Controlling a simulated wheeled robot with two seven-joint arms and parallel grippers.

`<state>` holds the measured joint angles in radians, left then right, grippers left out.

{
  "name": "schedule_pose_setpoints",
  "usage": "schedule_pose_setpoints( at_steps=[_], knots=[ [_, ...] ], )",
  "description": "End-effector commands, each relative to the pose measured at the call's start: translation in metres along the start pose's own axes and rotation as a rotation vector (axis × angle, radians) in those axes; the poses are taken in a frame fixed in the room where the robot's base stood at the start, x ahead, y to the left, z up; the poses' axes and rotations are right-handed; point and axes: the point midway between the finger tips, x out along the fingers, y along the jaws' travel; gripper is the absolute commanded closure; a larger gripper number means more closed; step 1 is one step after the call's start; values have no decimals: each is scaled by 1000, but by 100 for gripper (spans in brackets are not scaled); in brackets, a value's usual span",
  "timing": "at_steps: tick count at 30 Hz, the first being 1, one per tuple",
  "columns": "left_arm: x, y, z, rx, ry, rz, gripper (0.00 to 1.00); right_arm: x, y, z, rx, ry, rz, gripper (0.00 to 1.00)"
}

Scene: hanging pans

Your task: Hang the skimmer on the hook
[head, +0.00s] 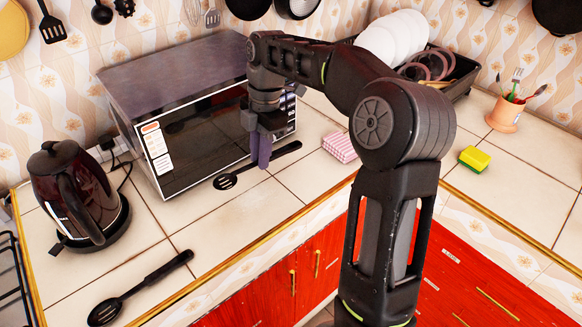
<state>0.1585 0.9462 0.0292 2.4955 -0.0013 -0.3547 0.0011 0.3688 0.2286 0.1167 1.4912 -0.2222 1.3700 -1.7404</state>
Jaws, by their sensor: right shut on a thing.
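The skimmer (226,181) is a black utensil with a slotted head and a long dark handle. It is just in front of the microwave, head towards the lower left and handle end towards the upper right. My right gripper (260,155) points down from above, with its purple fingers shut on the handle. I cannot tell whether the skimmer touches the counter. The hook is not visible; the tops of the utensils hanging on the back wall are cut off. My left gripper is not in view.
A microwave (182,65) stands behind the skimmer. A kettle (75,195) and another black spoon (140,283) are on the left. A pink cloth (340,147), a sponge (474,159), a utensil pot (504,115) and a dish rack (462,72) are on the right.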

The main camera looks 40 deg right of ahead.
Motion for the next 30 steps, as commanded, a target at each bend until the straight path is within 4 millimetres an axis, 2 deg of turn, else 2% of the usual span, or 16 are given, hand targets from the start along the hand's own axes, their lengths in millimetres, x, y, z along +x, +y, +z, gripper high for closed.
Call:
schedule_pose_setpoints(
  at_steps=[8, 15, 18, 26, 30],
  knots=[
    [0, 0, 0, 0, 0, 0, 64, 5, 0, 1, 2, 0, -2, 100],
    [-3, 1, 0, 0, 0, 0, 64, 40, 0, 6, 4, 1, -3, 100],
    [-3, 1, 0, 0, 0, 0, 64, 49, 0, 7, 3, 0, -1, 100],
    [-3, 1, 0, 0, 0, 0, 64, 50, 0, 7, 3, -1, 1, 100],
    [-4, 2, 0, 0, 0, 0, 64, 59, 0, 9, 4, 0, -2, 100]
  ],
)
